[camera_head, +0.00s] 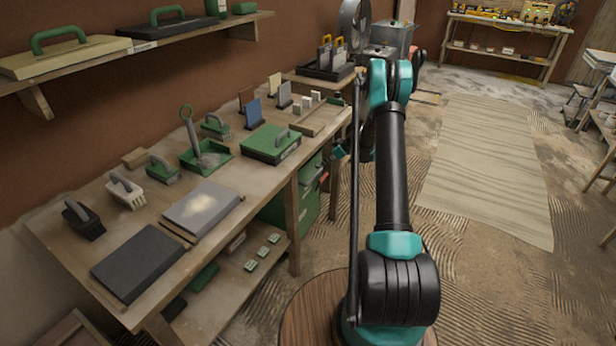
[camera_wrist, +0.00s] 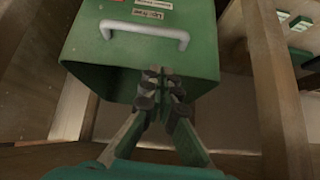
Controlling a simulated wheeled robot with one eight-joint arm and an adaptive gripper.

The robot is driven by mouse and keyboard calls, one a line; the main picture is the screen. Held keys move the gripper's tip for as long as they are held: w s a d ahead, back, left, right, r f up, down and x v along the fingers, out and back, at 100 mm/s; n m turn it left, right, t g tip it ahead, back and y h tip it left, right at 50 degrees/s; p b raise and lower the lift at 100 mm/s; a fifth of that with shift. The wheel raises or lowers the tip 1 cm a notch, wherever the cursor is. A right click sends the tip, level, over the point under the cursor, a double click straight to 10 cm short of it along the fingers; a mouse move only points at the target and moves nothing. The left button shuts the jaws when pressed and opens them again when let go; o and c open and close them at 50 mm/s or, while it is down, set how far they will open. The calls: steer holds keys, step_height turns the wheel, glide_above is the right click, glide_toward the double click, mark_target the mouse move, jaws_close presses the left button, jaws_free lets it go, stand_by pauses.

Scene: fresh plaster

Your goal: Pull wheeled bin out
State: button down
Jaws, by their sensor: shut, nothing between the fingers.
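The green bin (camera_head: 307,207) stands under the workbench in the head view, partly hidden by a bench leg and the bench top. In the wrist view the green bin (camera_wrist: 150,62) shows its front, with a pale grey bar handle (camera_wrist: 145,31) and small labels above it. My gripper (camera_wrist: 161,84) is shut and empty, just below the handle and in front of the bin's lower front. The handle is not between the fingers. I cannot tell whether the fingertips touch the bin. The bin's wheels are not visible. My arm hides part of this area in the head view.
The workbench (camera_head: 222,182) carries trowels, trays and blocks above the bin. Wooden bench legs (camera_head: 295,228) stand close beside it, also in the wrist view (camera_wrist: 275,90). A lower shelf (camera_head: 235,275) holds small pieces. Open floor with a pale mat (camera_head: 490,170) lies to the right.

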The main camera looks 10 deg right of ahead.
step_height(320, 180, down, 4)
steer(key=w, duration=0.2)
glide_toward(306, 179)
steer(key=shift+n+y, duration=0.3)
steer(key=shift+n, duration=0.1)
steer(key=x, duration=0.4)
steer(key=shift+a+f, duration=0.25)
